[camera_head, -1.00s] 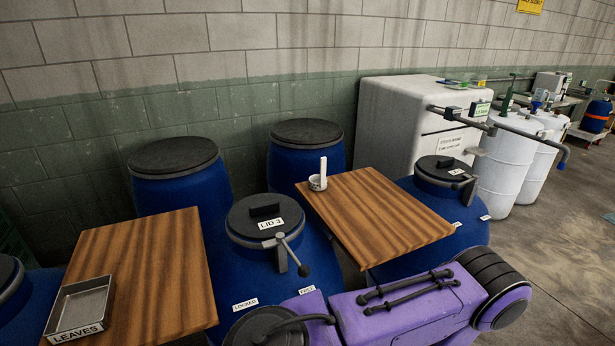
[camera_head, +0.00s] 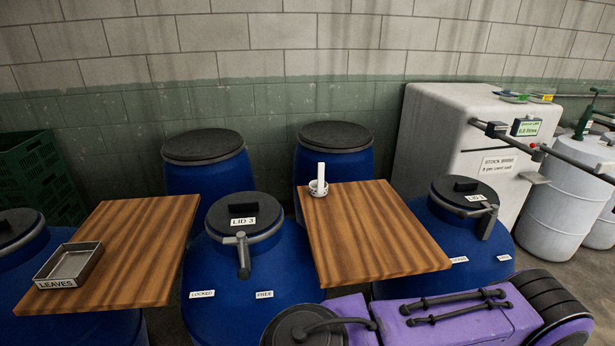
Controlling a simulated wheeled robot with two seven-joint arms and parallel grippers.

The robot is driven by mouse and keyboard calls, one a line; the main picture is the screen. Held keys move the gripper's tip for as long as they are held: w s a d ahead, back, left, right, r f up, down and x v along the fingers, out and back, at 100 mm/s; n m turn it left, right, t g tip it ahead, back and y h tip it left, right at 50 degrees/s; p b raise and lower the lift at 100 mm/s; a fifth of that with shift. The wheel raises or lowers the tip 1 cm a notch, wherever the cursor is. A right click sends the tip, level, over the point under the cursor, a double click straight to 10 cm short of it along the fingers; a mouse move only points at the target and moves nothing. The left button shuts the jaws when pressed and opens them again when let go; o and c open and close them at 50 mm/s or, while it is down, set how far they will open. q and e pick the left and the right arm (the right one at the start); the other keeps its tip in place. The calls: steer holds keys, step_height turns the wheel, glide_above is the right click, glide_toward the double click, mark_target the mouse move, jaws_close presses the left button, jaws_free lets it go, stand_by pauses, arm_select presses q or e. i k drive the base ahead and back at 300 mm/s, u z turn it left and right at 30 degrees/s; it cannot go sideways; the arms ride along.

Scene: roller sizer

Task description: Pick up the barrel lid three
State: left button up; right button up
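Lid three (camera_head: 243,211) is a dark round lid with a black block handle and a "LID 3" label. It sits on a blue barrel (camera_head: 235,310) between two wooden boards. A grey lever (camera_head: 243,257) at its front edge points down towards the viewer. Below it the barrel carries "LOCKED" (camera_head: 202,294) and "FREE" (camera_head: 264,294) labels; the lever tip lies above and between them. Neither of my grippers is in view.
Wooden boards (camera_head: 120,240) and (camera_head: 385,245) flank the barrel. Another lidded barrel (camera_head: 463,192) stands right. A purple and black body (camera_head: 455,322) covers the lower right; I cannot tell whether it is mine.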

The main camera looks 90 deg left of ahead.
mark_target(252, 213)
steer(key=u, duration=2.3)
